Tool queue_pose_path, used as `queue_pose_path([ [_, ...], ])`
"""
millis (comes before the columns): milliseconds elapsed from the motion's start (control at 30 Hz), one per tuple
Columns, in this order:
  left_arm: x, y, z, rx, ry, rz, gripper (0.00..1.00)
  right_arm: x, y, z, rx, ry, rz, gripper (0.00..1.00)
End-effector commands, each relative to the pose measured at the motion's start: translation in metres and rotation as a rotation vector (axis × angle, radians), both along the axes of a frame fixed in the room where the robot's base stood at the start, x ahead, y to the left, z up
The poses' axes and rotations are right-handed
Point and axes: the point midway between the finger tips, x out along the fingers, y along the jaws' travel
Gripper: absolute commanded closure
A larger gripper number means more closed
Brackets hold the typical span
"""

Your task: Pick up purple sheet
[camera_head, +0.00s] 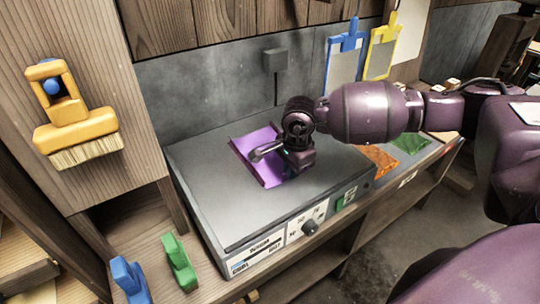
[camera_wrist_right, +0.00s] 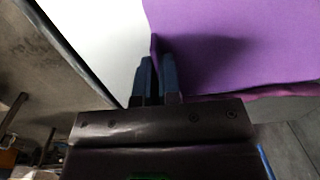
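The purple sheet (camera_head: 243,146) lies on the flat grey top of the machine (camera_head: 215,195), partly covered by my right gripper. Its left edge looks bent up. My right gripper (camera_head: 262,153) is low over the sheet, its arm coming in from the right. In the right wrist view, the two dark blue fingers (camera_wrist_right: 157,78) are close together, with a raised edge of the purple sheet (camera_wrist_right: 235,50) between them. The fingers look shut on this edge, though the contact is partly hidden. My left gripper is not in view.
An orange sheet (camera_head: 380,160) and a green sheet (camera_head: 411,141) lie right of the machine. Blue (camera_head: 344,62) and yellow (camera_head: 383,50) clipboards hang behind. A yellow-handled brush (camera_head: 75,118) hangs at left. Green (camera_head: 179,262) and blue (camera_head: 129,279) clips stand front left.

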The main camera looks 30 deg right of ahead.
Motion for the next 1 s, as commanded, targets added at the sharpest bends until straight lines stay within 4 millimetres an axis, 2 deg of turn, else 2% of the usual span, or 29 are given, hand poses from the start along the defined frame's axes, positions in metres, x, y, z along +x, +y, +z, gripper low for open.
queue_pose_path([
  [367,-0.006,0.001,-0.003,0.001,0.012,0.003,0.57,0.000,0.000,0.001,0.000,-0.001,0.000,1.00],
  [533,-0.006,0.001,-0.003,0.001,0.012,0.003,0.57,0.001,0.000,0.012,0.000,-0.004,0.000,1.00],
  [667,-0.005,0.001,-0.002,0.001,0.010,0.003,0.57,0.001,0.000,0.034,-0.001,-0.004,0.001,1.00],
  [1000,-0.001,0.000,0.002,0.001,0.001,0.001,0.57,0.001,0.000,0.121,-0.001,-0.006,0.001,1.00],
])
